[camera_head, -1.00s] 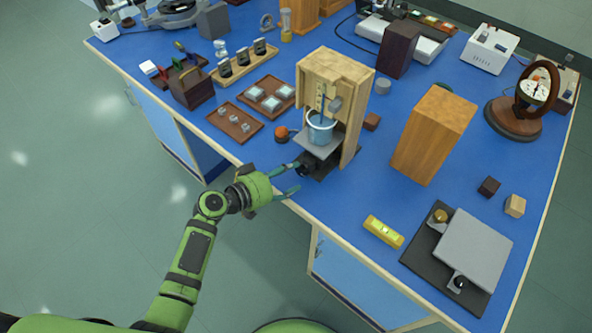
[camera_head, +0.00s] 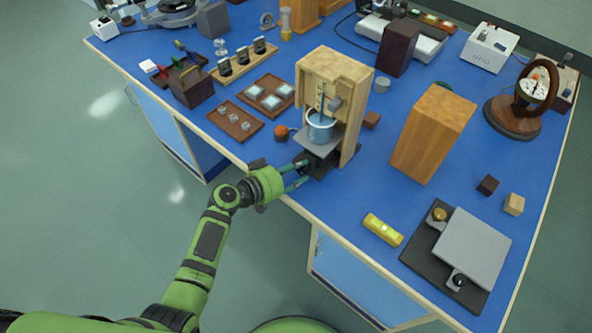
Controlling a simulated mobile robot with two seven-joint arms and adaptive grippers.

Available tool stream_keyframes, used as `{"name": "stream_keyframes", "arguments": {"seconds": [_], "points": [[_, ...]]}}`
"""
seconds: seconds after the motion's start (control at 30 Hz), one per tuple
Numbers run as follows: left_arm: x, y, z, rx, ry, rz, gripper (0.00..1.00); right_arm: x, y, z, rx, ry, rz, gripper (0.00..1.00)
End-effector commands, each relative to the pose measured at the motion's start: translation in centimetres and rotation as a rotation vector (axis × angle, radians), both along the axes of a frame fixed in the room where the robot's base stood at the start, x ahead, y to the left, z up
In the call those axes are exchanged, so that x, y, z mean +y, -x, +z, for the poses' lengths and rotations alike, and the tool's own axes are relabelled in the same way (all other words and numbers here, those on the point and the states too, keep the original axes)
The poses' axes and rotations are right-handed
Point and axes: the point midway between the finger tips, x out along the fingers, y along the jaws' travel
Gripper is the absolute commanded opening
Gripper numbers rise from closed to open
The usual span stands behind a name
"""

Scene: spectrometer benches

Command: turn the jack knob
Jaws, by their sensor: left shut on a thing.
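A small dark lab jack (camera_head: 319,162) stands at the front of a wooden stand (camera_head: 349,88), near the bench's front edge. Its grey top plate (camera_head: 302,137) carries a light-blue pot (camera_head: 320,127). The dark jack knob (camera_head: 303,168) faces the front left and is mostly hidden by my fingers. My left gripper (camera_head: 303,172) reaches in from the front edge, its two teal fingers shut on the knob from either side. My right gripper does not show.
A second jack (camera_head: 472,248) with a wide grey plate lies at the front right, beside a yellow level (camera_head: 383,230). A tall wooden block (camera_head: 432,134) stands right of the stand. An orange-brown knob-like object (camera_head: 281,132) and a tray (camera_head: 235,122) lie left.

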Motion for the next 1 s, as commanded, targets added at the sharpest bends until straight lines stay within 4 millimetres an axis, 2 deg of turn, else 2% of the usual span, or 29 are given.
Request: {"name": "stream_keyframes", "arguments": {"seconds": [0.27, 0.7, 1.0], "points": [[0.2, -0.1, -0.5, 0.052, 0.071, 0.002, 0.04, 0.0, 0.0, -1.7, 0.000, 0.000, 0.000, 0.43], [0.4, -0.2, -0.8, 0.241, 0.329, 0.002, 0.04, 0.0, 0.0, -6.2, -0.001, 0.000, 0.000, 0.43], [0.4, -0.2, -0.7, 0.333, 0.453, 0.002, 0.04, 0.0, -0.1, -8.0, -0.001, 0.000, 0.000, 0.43]]}}
